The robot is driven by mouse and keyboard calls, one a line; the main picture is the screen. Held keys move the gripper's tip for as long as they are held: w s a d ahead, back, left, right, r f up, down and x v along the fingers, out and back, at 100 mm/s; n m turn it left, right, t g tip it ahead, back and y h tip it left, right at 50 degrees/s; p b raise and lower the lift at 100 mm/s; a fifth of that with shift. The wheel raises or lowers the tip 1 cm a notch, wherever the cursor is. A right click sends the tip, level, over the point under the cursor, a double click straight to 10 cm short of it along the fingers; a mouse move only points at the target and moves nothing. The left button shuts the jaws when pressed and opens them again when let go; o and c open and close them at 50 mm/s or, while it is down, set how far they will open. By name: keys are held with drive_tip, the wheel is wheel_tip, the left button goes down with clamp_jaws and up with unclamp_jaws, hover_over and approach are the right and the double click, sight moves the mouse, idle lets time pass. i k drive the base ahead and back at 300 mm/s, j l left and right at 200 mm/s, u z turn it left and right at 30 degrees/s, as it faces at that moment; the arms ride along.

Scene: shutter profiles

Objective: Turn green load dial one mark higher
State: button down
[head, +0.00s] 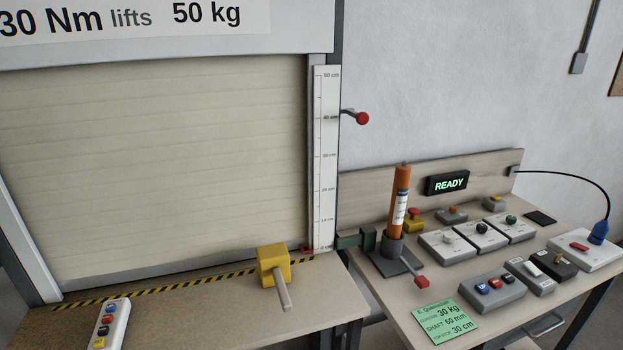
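The green load dial (511,219) is a small round green knob on a light box (516,232) on the right-hand bench. It is the rightmost of three similar dial boxes in a row. The mark it points at is too small to read. A green note (441,318) at the bench's front reads 30 kg, shaft 60 mm and 30 cm. My gripper is not in view, and nothing touches the dial.
Beside it are a black-knob box (480,238) and a white-knob box (447,248). An orange tube (401,188) stands upright at the left of the bench (400,296). A button box (492,294) sits in front. A display (447,183) behind reads READY.

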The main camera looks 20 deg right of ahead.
sight(511, 220)
drive_tip(key=z, duration=1.2)
